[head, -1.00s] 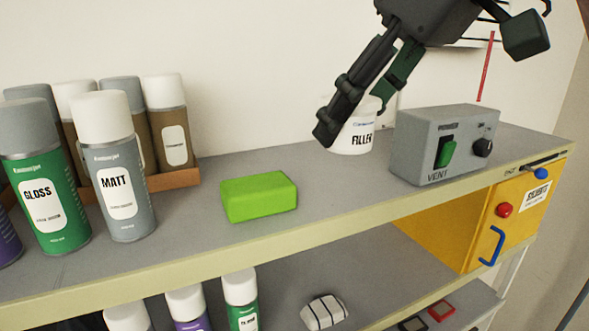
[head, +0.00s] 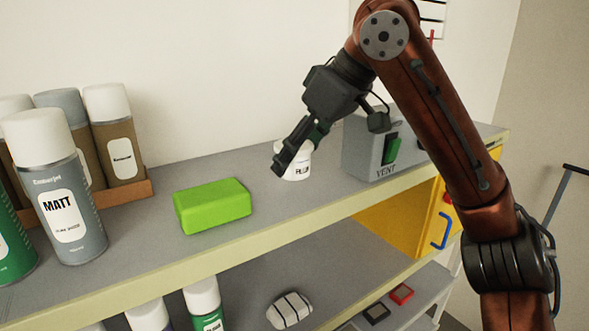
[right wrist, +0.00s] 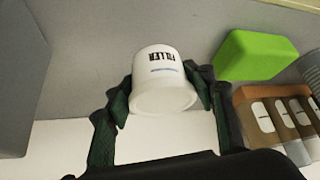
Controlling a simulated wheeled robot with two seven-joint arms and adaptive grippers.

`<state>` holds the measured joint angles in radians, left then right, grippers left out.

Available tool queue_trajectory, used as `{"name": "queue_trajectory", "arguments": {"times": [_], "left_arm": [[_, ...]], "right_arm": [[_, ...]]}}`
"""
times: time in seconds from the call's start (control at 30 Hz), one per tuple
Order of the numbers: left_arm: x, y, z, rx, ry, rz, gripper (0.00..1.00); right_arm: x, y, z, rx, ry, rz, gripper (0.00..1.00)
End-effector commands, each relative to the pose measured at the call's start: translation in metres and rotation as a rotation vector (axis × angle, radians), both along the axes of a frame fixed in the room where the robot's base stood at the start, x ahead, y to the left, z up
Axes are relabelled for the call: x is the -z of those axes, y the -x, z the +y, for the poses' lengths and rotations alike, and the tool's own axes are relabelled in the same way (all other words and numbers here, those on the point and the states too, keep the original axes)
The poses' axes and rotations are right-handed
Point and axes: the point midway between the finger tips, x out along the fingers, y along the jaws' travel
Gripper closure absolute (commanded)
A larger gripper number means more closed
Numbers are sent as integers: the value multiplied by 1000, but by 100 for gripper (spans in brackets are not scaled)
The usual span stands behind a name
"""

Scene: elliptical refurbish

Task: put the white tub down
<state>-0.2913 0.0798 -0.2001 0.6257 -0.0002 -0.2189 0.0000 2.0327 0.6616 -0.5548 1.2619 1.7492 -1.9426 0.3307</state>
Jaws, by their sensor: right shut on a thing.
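The white tub (head: 297,168), labelled FILLER, is at the back of the upper shelf, between a green block and the grey VENT box. My right gripper (head: 294,158) is around it, its fingers partly covering the tub. In the right wrist view the tub (right wrist: 162,80) sits between the two green-padded fingers of my right gripper (right wrist: 160,98), which is shut on it. The tub looks upright and at or very near the shelf top; I cannot tell whether its base touches. My left gripper is not in view.
The green block (head: 212,205) lies left of the tub. The grey VENT box (head: 365,150) stands close on its right. Spray cans (head: 62,195) and a brown tray (head: 140,187) fill the left. Bare shelf (head: 262,180) lies between block and tub.

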Motion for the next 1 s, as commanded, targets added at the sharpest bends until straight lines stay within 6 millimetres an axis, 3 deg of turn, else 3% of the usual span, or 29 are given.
{"name": "queue_trajectory", "arguments": {"times": [0.23,0.67,0.7,1.0], "left_arm": [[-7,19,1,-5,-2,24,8],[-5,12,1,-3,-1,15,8],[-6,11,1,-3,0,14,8],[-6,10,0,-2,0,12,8]], "right_arm": [[27,-1,-1,0,0,0,85],[35,-1,0,0,-1,1,85],[34,-1,0,0,0,2,49],[34,-1,0,0,0,2,32]]}}
